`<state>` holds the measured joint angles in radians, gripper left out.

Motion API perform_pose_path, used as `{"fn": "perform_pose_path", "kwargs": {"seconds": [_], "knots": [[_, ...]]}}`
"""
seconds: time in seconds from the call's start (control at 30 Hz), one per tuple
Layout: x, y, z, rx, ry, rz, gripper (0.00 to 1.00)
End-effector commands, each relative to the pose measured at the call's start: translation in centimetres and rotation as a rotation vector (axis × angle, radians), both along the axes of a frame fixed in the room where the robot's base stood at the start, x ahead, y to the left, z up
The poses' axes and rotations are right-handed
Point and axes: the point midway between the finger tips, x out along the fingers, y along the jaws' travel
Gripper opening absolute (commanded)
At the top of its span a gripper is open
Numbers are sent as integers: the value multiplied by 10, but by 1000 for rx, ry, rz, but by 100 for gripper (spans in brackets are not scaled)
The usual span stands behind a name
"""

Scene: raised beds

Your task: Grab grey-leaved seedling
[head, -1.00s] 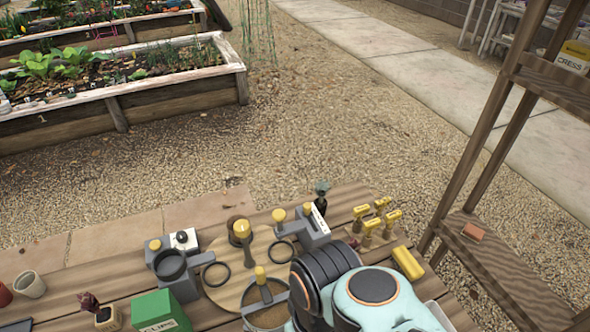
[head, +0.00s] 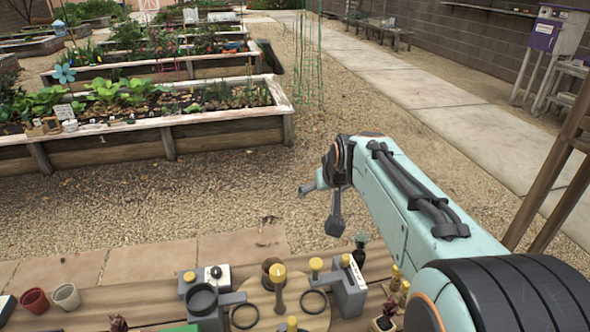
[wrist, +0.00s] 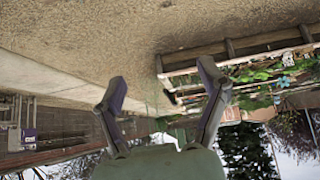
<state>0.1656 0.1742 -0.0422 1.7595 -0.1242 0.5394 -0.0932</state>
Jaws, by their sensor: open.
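My gripper (head: 318,208) is open and empty, held in the air over the gravel beyond the bench. Its two spread fingers (wrist: 162,85) also show in the wrist view with nothing between them. I cannot pick out a grey-leaved seedling with certainty. A reddish dark-leaved seedling (head: 118,322) stands at the front edge of the bench, and a similar one (head: 385,322) stands beside my arm. A small dark item with a greyish top (head: 360,248) stands at the back of the bench, too small to tell. Small pots (head: 52,125) stand along the near raised bed.
The wooden bench (head: 150,262) holds a grey fixture with a dark ring (head: 202,299), yellow-topped tools (head: 280,275) and two empty pots (head: 66,296). The planted raised bed (head: 225,133) lies beyond the gravel. A wooden shelf post (head: 560,160) stands at right. The gravel between is clear.

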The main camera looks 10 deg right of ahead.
Motion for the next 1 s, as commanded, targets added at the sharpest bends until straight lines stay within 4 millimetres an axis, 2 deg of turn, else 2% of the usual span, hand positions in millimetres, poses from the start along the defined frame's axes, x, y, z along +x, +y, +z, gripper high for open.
{"fn": "perform_pose_path", "kwargs": {"seconds": [0.03, 0.1, 0.17, 0.23, 0.3, 0.4, 0.53, 0.8, 1.0], "knots": [[24, -23, -24, -2, 11, -36, 73], [49, -53, -58, -4, 29, -80, 73], [61, -76, -92, -1, 61, -115, 73], [64, -99, -134, 10, 116, -151, 73], [59, -114, -172, 26, 175, -180, 73], [44, -127, -213, 48, 248, -210, 73], [37, -136, -233, 58, 276, -231, 73], [51, -140, -271, 59, 275, -231, 73], [59, -142, -288, 59, 274, -231, 73]]}}
